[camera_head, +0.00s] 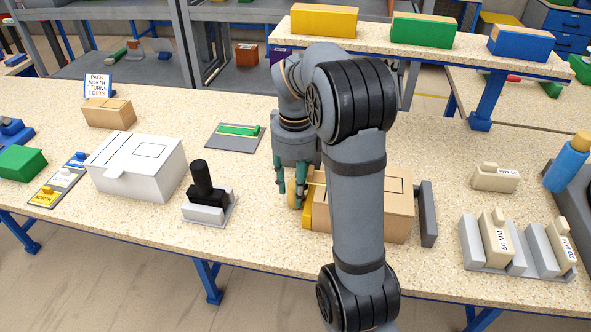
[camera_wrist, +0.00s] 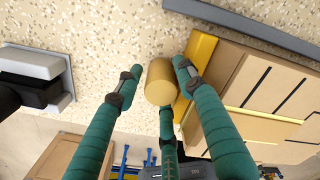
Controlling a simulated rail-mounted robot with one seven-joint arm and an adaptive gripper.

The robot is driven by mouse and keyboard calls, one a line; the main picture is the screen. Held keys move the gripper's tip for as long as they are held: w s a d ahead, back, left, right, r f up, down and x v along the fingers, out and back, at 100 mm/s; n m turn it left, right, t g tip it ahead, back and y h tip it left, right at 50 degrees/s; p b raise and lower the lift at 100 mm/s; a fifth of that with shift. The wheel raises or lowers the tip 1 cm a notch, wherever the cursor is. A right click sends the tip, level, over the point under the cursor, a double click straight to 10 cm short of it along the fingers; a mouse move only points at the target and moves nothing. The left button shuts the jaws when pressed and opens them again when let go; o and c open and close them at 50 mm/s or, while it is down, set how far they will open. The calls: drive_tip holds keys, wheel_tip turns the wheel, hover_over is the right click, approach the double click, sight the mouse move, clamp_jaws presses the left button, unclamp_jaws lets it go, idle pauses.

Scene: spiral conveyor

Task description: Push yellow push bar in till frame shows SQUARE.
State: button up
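The yellow push bar (camera_head: 307,210) stands upright against the left end of a wooden box (camera_head: 397,215). A round wooden knob (camera_wrist: 160,84) projects from the bar's side. My gripper (camera_head: 291,190) is low over the table at the knob. In the wrist view its teal fingers (camera_wrist: 158,75) are spread around the knob, with a narrow gap at the left fingertip. The box top carries black lines; in the head view part of a dark outlined frame (camera_head: 396,185) shows beside my arm, which hides the rest. I cannot read a shape in it.
A dark grey bar (camera_head: 428,214) stands at the box's right end. A black handle on a grey base (camera_head: 207,205) and a white box (camera_head: 140,165) stand left. Labelled blocks (camera_head: 496,237) sit right. A raised shelf (camera_head: 420,57) is behind.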

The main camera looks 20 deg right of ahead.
wheel_tip(320, 180, up, 11)
drive_tip(key=shift+f, duration=0.1)
drive_tip(key=shift+c, duration=0.3)
